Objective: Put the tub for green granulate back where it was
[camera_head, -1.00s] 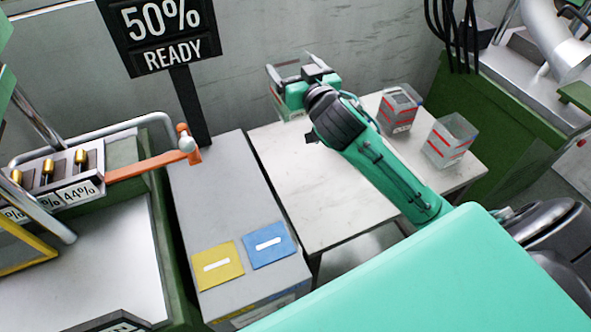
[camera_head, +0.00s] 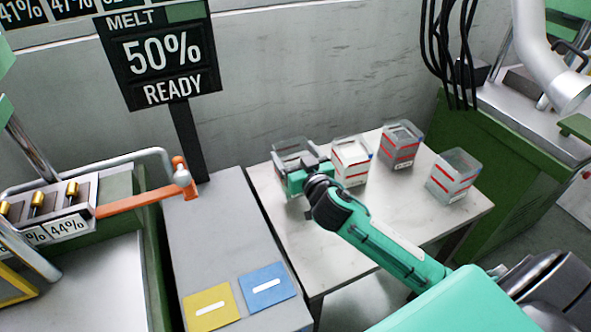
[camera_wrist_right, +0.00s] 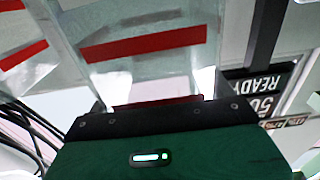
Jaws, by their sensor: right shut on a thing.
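My right gripper (camera_head: 302,172) is shut on a clear tub (camera_head: 291,149) at the back left of the pale table (camera_head: 330,235). In the right wrist view the held tub (camera_wrist_right: 150,45) is close up, with a red stripe and the jaws across its near wall. It looks upright in the head view. The gripper hides its lower part, so I cannot tell whether it touches the table. No green granulate shows, and I cannot read which tub it is. My left gripper is not in view.
Three tubs with red stripes stand to the right: a whitish one (camera_head: 351,162) close beside, a grey one (camera_head: 400,146) behind, and a clear one (camera_head: 453,176) at the right. A grey cabinet (camera_head: 215,230) adjoins the table's left side. The table's front is mostly clear.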

